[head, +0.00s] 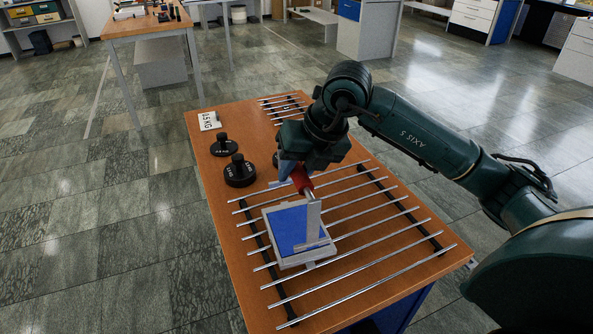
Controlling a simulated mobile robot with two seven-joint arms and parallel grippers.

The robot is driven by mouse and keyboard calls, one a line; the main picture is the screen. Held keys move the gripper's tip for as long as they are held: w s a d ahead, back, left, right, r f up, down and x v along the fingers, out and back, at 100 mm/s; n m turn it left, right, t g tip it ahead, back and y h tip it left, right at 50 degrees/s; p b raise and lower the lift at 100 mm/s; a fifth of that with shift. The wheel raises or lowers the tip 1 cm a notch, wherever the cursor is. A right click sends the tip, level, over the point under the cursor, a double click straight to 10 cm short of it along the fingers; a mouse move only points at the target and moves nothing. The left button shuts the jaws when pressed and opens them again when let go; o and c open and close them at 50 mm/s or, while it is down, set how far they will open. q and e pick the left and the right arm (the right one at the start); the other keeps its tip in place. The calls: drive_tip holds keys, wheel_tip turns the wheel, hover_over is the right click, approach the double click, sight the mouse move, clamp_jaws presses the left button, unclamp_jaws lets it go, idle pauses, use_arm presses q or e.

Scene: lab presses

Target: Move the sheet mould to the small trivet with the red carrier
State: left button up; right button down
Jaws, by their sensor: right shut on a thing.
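The sheet mould (284,228), a grey frame with a blue face, is over the large trivet of metal bars (372,231). I cannot tell whether it rests on the bars or is just above them. The carrier has a red handle (303,181) and a grey metal part (313,221) that reaches down across the mould's right side. My right gripper (299,170) is shut on the red handle above the mould's far edge; its fingers are partly hidden. The small trivet (281,103) lies at the table's far end, partly hidden by my right arm. My left gripper is out of view.
Black weights (240,173) and (223,147) stand on the left of the wooden table (216,177), with a white labelled block (209,121) behind them. More dark items are partly hidden behind my right gripper. The near left tabletop is clear.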

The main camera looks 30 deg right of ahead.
use_arm(q)
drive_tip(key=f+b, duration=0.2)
drive_tip(key=b, duration=0.1)
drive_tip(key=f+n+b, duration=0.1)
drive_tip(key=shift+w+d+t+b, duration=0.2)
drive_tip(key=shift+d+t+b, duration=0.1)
drive_tip(key=shift+b, duration=0.1)
use_arm(e)
wheel_tip(320, 180, down, 5)
drive_tip(key=shift+f, duration=0.15)
use_arm(q)
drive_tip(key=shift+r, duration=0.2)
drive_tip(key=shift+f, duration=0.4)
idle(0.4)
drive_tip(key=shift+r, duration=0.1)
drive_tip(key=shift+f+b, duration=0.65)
drive_tip(key=shift+b, duration=0.15)
use_arm(e)
drive_tip(key=shift+f, duration=0.65)
drive_tip(key=shift+r, duration=0.15)
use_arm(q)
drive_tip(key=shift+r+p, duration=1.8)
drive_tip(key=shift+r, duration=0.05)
use_arm(e)
drive_tip(key=shift+r, duration=2.45)
